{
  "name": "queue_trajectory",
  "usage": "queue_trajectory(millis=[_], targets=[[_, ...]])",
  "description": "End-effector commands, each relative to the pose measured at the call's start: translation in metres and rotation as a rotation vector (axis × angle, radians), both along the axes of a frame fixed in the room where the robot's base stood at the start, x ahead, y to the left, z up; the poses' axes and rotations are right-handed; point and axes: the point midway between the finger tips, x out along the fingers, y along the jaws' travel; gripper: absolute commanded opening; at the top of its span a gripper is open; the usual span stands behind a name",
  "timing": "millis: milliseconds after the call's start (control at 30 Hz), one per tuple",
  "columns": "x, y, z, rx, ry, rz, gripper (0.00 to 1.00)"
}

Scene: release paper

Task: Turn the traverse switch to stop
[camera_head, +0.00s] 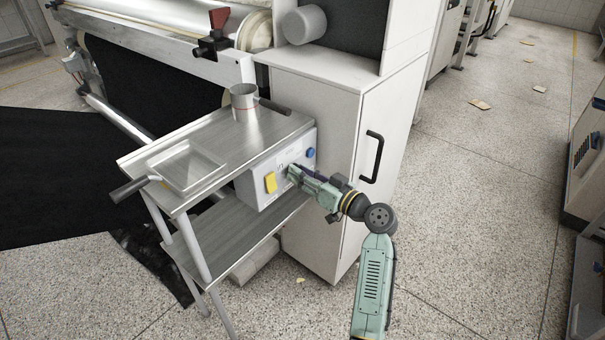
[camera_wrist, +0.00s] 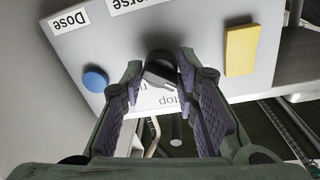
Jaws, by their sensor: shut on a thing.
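The traverse switch (camera_wrist: 160,62) is a dark rotary knob on a light control box (camera_wrist: 205,35), seen in the wrist view. A partly covered label (camera_wrist: 172,99) reading "stop" upside down is beside the knob. My gripper (camera_wrist: 160,68) is shut on the knob, with one fingertip on each side. The pointer's exact direction is hard to tell. In the head view, my gripper (camera_head: 292,173) reaches the front of the control box (camera_head: 254,187) from the right and hides the knob there.
A white cabinet (camera_head: 325,165) stands close behind.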

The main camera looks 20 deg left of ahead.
Motion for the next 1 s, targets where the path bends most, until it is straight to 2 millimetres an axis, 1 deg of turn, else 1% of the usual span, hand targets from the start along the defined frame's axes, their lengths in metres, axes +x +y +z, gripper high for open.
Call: queue_trajectory(millis=[33, 100, 300, 467, 667, 1000], targets=[[-0.001, 0.0008, 0.0001, 0.0, 0.0, 0.003, 0.05], [-0.001, 0.0009, 0.0001, 0.0, 0.0, 0.003, 0.0], [-0.0013, 0.0012, 0.0002, 0.003, 0.01, 0.004, 0.0], [-0.0012, 0.0013, 0.0005, 0.02, 0.057, 0.005, 0.0], [-0.0014, 0.0017, 0.0014, 0.063, 0.176, 0.007, 0.0], [-0.0013, 0.0018, 0.0027, 0.166, 0.463, 0.007, 0.0]])
